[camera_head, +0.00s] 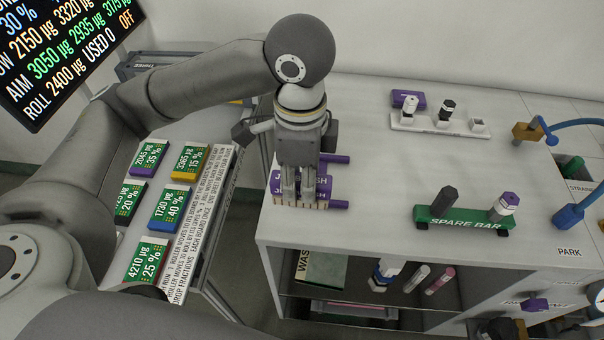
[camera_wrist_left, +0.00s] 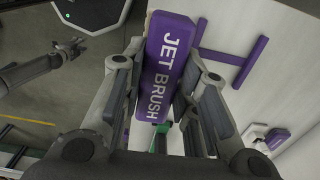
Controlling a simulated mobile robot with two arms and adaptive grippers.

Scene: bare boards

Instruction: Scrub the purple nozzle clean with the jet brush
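The jet brush (camera_wrist_left: 168,66) is a purple block with white lettering, between the finger pads of my left gripper (camera_wrist_left: 165,50). The fingers lie close along both its sides and look shut on it. In the head view my left gripper (camera_head: 300,198) points down at the bench's left corner and hides part of the brush (camera_head: 277,185); pale bristles show beneath. I cannot tell whether the brush is lifted. My right gripper (camera_wrist_left: 70,48) appears small in the wrist view, fingers apart, empty.
A white rack (camera_head: 435,124) at the back holds a white and a black nozzle, with a purple block (camera_head: 408,98) behind. Blue curved fixtures (camera_head: 568,215) stand at the right. Labelled boards (camera_head: 165,207) cover the left table. The bench middle is clear.

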